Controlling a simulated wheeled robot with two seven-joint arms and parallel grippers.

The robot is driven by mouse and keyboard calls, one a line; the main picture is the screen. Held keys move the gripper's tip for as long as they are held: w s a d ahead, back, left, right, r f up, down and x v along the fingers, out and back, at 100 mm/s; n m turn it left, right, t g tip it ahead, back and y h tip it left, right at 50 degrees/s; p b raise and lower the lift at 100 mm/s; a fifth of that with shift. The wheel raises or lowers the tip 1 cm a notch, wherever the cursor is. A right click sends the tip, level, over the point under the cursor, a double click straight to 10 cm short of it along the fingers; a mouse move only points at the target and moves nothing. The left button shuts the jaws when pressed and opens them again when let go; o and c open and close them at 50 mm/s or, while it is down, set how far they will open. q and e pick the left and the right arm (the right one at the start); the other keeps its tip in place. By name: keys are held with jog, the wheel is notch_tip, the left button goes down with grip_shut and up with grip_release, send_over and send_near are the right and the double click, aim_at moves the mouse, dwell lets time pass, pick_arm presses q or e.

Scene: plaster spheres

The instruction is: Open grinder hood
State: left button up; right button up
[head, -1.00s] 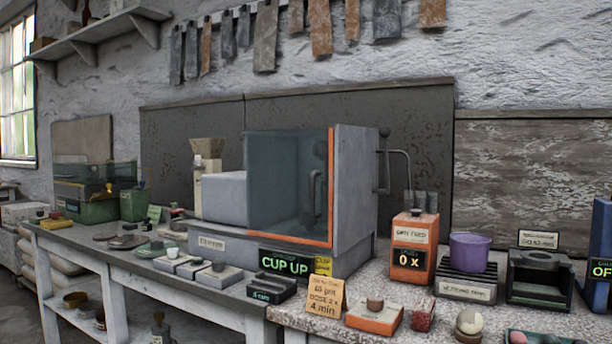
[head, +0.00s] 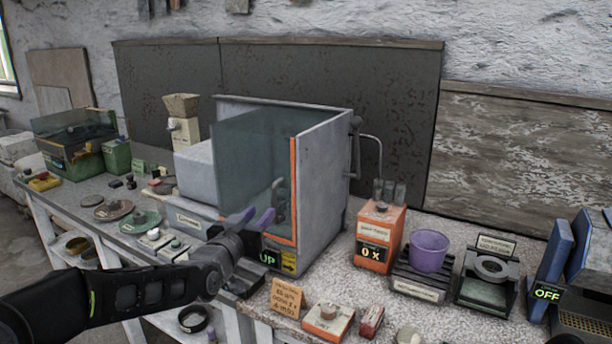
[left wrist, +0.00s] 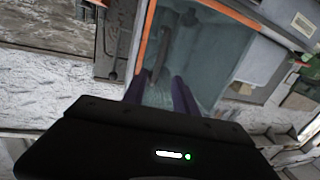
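The grinder hood (head: 245,150) is a tinted clear panel with an orange edge on the front of a large grey housing (head: 325,180). It is down over the front opening. A dark upright handle (head: 277,197) shows near its right side. My left gripper (head: 254,216) is in front of the hood's lower part, its two purple-tipped fingers apart and nothing between them in the head view. In the left wrist view, the open fingers (left wrist: 158,85) point at the hood glass (left wrist: 205,55) beside its orange edge. Contact with the handle cannot be told.
An orange box (head: 380,238) with a "0 X" display and a purple cup (head: 429,250) stand to the right. A tan card (head: 287,298) and small blocks stand at the front edge. A pipe and lever are on the housing's right side.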

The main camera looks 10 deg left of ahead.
aim_at(274, 198)
pick_arm(q)
jog(key=shift+m, duration=0.4)
jog(key=w, duration=0.2)
jog(key=w+d+p, duration=0.1)
jog(key=w, duration=0.2)
jog(key=w+d+r+p, duration=0.1)
jog(key=w, duration=0.1)
jog(key=shift+w, duration=0.3)
jog(key=shift+w+f+p, duration=0.1)
jog(key=shift+w+p, duration=0.2)
jog(key=shift+w, duration=0.1)
grip_shut()
dwell(0.8)
